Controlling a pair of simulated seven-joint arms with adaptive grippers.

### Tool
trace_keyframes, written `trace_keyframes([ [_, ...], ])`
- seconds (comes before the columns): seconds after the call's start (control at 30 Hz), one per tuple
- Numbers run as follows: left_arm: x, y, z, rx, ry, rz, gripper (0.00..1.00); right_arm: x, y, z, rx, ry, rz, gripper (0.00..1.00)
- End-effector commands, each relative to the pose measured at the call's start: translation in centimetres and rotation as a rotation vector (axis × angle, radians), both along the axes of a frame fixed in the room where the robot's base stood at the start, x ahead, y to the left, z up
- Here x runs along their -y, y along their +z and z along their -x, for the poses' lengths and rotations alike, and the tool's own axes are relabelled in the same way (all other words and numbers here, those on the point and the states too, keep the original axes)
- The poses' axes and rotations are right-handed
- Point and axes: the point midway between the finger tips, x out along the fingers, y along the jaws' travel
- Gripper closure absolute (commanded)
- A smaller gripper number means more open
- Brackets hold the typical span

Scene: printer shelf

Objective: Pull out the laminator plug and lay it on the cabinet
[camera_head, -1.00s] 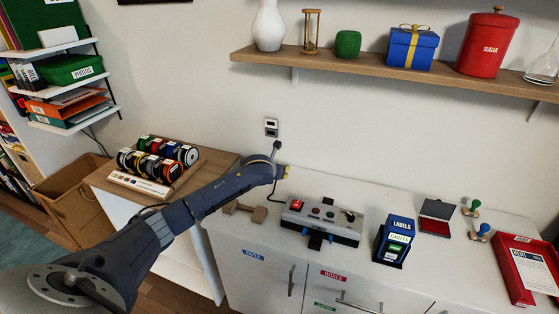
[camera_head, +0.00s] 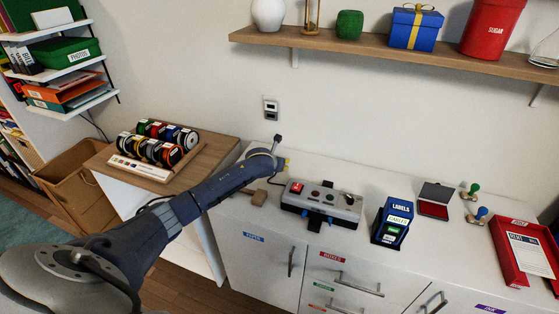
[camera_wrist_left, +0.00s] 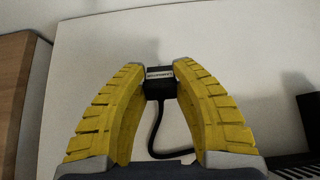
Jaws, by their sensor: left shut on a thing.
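The laminator plug (camera_wrist_left: 160,83) is a black block with a small white label, held between the yellow fingertips of my left gripper (camera_wrist_left: 159,76) in the left wrist view. Its black cable hangs from it and curves downward. In the head view, the left gripper (camera_head: 285,164) is low over the back left of the white cabinet (camera_head: 350,169), away from the wall socket (camera_head: 270,108). The plug is hidden there behind the arm. I cannot tell whether it touches the cabinet top. My right gripper is not in view.
A blue label box (camera_head: 392,220) stands further right. A wooden shelf (camera_head: 350,52) hangs above. Tape rolls (camera_head: 158,141) stand left.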

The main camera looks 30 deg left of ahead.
Motion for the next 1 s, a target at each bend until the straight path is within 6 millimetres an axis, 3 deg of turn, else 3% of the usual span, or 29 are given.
trace_keyframes([
  [1.0, 0.02, -0.86, 0.00, 0.000, 0.000, 0.000, 1.00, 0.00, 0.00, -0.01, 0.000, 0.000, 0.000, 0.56],
])
